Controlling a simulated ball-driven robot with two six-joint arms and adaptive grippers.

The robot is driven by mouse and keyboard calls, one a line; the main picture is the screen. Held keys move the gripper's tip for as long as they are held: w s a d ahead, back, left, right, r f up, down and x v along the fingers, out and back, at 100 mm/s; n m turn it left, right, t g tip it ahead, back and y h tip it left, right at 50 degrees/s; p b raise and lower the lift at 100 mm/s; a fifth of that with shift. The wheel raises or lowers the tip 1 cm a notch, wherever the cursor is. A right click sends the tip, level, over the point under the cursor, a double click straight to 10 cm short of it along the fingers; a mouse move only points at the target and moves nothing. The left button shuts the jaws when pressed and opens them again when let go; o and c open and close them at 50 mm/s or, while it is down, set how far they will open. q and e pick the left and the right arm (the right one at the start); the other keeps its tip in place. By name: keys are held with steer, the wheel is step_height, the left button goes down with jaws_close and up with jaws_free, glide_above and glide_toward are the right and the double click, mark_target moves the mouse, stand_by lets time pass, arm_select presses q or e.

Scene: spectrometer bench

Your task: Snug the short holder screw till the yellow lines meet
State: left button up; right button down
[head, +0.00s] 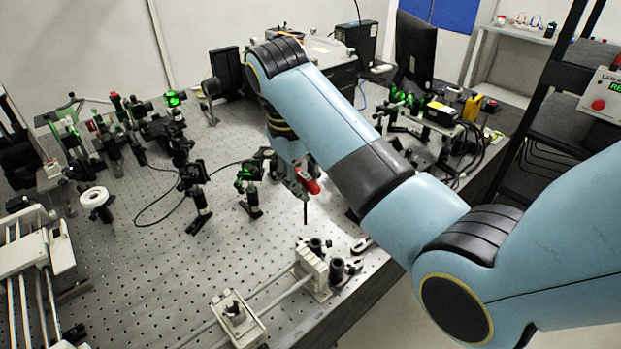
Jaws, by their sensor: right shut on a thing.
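My right gripper (301,181) is shut on a red-handled tool (311,185), partly hidden by the gripper. Its thin dark shaft (305,212) points down, with the tip in the air above the bench's near right part. Below it, a pale holder block (312,270) sits on a rail, with small dark posts (316,244) beside it. A second pale holder (235,318) stands further left on the rail. I cannot tell which screw is the short holder screw, and the yellow lines are too small to make out. My left gripper is not in view.
The perforated bench (150,260) carries several optics mounts at the left and back. A wrench-like metal tool (362,245) lies near its right edge. A white ring-shaped part (96,199) is at the left. The bench middle is mostly clear.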

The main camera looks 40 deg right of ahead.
mark_target(305, 207)
steer(key=shift+f+b, duration=0.6)
steer(key=shift+f, duration=1.8)
steer(key=shift+f, duration=0.15)
steer(key=shift+f, duration=0.65)
